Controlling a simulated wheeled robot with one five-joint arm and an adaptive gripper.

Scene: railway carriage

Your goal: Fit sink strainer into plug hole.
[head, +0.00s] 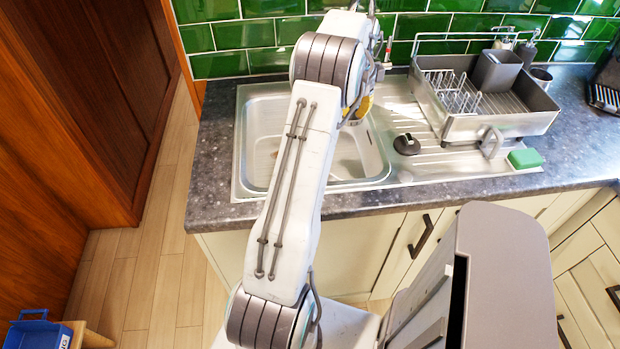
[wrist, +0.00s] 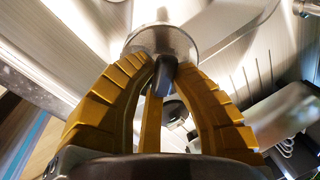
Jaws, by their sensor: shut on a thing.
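The sink strainer (wrist: 181,40), a round metal piece with a dark knob, shows at the top middle of the wrist view. My gripper (wrist: 165,68) has its yellow fingers closed on the knob. In the head view only a bit of the yellow gripper (head: 362,108) shows beside my arm, above the right part of the sink basin. The steel sink (head: 378,160) is partly covered by my arm. I cannot make out the plug hole or the strainer in the head view.
A black plug-like piece (head: 407,144) lies on the drainboard (head: 440,158) right of the basin. A dish rack (head: 530,124) stands further right, with a green sponge (head: 525,158) in front. Green tiles (head: 230,64) line the back wall.

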